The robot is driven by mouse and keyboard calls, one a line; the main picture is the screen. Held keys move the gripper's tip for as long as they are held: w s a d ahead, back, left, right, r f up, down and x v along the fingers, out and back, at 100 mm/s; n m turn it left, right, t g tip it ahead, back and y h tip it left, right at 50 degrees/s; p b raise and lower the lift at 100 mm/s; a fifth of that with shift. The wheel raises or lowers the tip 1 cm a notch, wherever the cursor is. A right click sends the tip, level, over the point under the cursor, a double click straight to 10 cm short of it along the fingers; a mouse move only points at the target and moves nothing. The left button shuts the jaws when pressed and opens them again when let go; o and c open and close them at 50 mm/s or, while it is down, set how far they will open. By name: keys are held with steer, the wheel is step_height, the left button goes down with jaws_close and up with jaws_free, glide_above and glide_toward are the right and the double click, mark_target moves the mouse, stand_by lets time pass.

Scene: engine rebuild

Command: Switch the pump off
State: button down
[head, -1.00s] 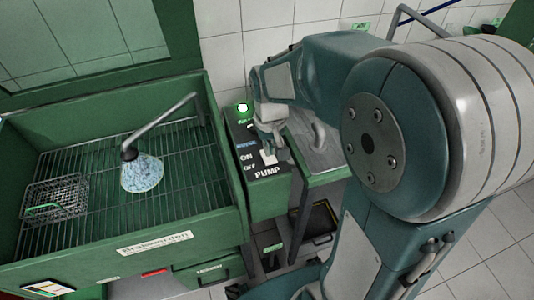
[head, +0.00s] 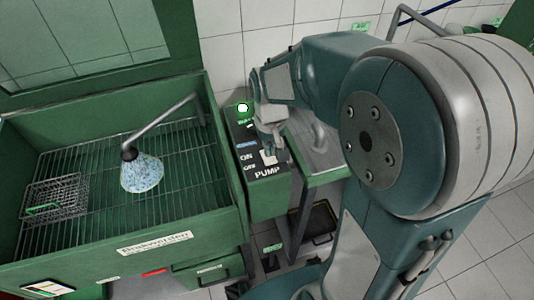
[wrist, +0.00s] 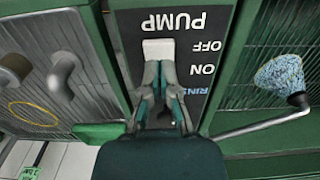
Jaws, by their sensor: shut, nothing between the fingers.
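The pump switch (head: 268,159) is a white piece on the dark panel of a green control box (head: 268,200), beside the ON and OFF words and above the word PUMP. In the wrist view the white switch (wrist: 158,48) shows level with OFF. My gripper (head: 271,150) is shut and empty, its fingertips (wrist: 159,66) right at the switch's ON-side edge. They look to be touching it or very close; I cannot tell which. The fingers hide part of the switch. A speckled blue-white spray cone (head: 142,174) hangs under the nozzle (head: 130,153).
The green wash basin (head: 225,190) with a rack and a wire basket (head: 55,198) is left of the box. A green lamp (head: 243,107) glows at the panel's top.

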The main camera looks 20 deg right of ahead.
mark_target(270, 160)
steer(key=shift+f, duration=1.2)
stand_by(0.6)
steer(key=shift+r, duration=3.55)
steer(key=shift+s+r, duration=0.15)
steer(key=s+r+t, duration=0.2)
steer(key=s+r, duration=0.1)
steer(key=s, duration=0.4)
steer(key=s+r+t, duration=0.3)
steer(key=s+r, duration=0.1)
steer(key=s, duration=0.2)
steer(key=shift+s+t, duration=0.3)
steer(key=shift+s, duration=0.1)
